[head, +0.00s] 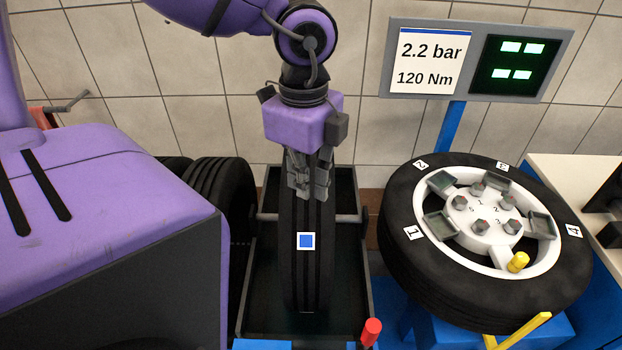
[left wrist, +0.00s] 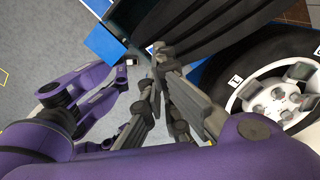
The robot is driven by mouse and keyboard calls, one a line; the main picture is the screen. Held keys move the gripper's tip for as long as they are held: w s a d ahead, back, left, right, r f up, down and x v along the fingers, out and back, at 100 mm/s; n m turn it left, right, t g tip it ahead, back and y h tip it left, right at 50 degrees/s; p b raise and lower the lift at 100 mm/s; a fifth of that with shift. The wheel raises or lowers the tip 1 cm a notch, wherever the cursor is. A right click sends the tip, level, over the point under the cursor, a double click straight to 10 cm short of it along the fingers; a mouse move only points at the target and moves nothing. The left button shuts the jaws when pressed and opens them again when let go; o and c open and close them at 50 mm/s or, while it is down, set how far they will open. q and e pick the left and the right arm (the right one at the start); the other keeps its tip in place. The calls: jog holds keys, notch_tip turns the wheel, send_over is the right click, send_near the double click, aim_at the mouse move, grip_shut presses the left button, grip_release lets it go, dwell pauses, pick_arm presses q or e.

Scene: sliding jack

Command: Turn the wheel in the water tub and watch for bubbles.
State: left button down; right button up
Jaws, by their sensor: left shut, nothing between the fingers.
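A black tyre (head: 306,272) stands upright in the dark water tub (head: 262,290). In the left wrist view the shut fingers (left wrist: 160,52) lie beside the ribbed tread (left wrist: 215,30). No bubbles can be made out on the dark water. My right gripper is not in view.
A second wheel (head: 399,262) lies flat on a blue stand at the right, with a yellow valve cap (head: 518,262). A sign and display panel (head: 476,60) stands behind it. More tyres (head: 222,200) stand left of the tub. A red handle (head: 371,332) is at the tub's front right.

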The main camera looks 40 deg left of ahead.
pick_arm(q)
jog(key=w+a+b, duration=0.1)
jog(key=w+a, duration=0.2)
jog(key=w+a+b, duration=0.1)
jog(key=w+a, duration=0.2)
jog(key=w, duration=0.1)
jog(key=w+a+b, duration=0.2)
jog(key=w+a, duration=0.1)
jog(key=w, duration=0.1)
jog(key=shift+w+a+f, duration=0.15)
jog(key=shift+f, duration=0.1)
jog(key=shift+w+a+r, duration=0.1)
jog(key=shift+w+a, duration=0.05)
jog(key=shift+r, duration=0.15)
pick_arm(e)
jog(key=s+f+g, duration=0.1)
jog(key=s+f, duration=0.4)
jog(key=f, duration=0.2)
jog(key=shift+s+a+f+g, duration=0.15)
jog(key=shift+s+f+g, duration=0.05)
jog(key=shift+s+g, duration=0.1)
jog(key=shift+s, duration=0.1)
